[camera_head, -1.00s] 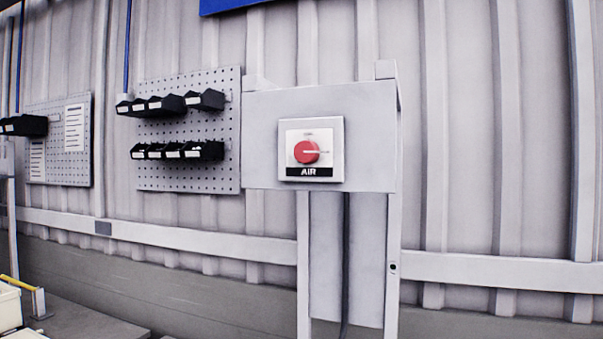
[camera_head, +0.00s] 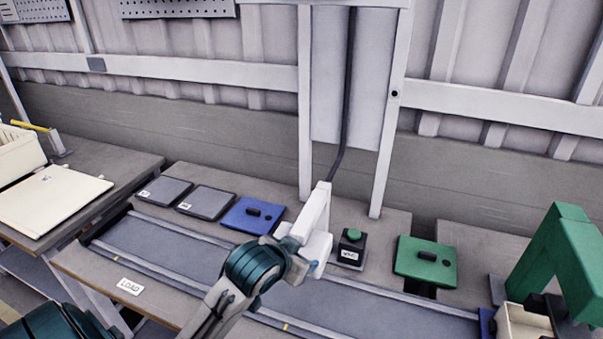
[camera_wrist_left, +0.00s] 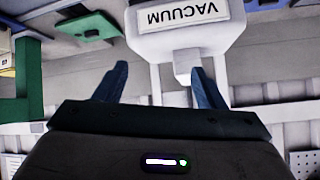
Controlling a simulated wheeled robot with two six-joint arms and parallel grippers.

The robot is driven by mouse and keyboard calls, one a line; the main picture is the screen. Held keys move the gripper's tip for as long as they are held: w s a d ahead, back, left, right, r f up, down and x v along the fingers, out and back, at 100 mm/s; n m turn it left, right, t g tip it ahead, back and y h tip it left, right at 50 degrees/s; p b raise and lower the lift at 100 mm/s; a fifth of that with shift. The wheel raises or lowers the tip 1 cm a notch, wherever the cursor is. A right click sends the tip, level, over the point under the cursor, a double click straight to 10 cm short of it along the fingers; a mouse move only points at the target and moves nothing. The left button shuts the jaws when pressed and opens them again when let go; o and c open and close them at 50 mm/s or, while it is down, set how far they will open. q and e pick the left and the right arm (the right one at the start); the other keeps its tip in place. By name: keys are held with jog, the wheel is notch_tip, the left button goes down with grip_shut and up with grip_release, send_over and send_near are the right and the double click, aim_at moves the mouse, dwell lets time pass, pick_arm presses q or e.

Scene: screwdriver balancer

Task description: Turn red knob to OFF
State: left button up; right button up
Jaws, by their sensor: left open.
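The red knob is not in either view now. Only the grey legs (camera_head: 386,130) and hanging dark cable (camera_head: 350,90) below its panel show at the top of the head view. My left arm (camera_head: 255,268) reaches over the bench. Its gripper (camera_wrist_left: 160,68) is open in the left wrist view, with two dark blue fingers spread apart. A white piece labelled VACUUM (camera_wrist_left: 185,20) appears upside down beyond the fingers, its narrow end between them in the picture. I cannot tell whether they touch. My right gripper is not in view.
The bench holds a blue plate (camera_head: 240,222), grey plates (camera_head: 207,202), a black box with a green button (camera_head: 351,248) and a green plate (camera_head: 420,270). A tall green arch (camera_head: 570,240) stands at right.

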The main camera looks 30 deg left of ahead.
pick_arm(q)
jog(key=w+a+r+t, duration=0.1)
jog(key=w+r+t, duration=0.25)
jog(key=r, duration=0.85)
jog(key=w+a+r+t, duration=0.2)
jog(key=w+r, duration=0.2)
jog(key=r, duration=0.8)
jog(key=s+a+r+t, duration=0.1)
jog(key=s+r+t, duration=0.25)
jog(key=r, duration=0.95)
jog(key=s+a+r+t, duration=0.1)
jog(key=s+r+t, duration=0.25)
jog(key=r, duration=0.95)
jog(key=p+x, duration=0.6)
jog(key=x, duration=0.5)
jog(key=shift+y, duration=0.4)
jog(key=shift+s+a+r, duration=0.1)
jog(key=shift+r, duration=0.05)
jog(key=c, duration=1)
jog(key=shift+o, duration=0.2)
jog(key=shift+g, duration=0.25)
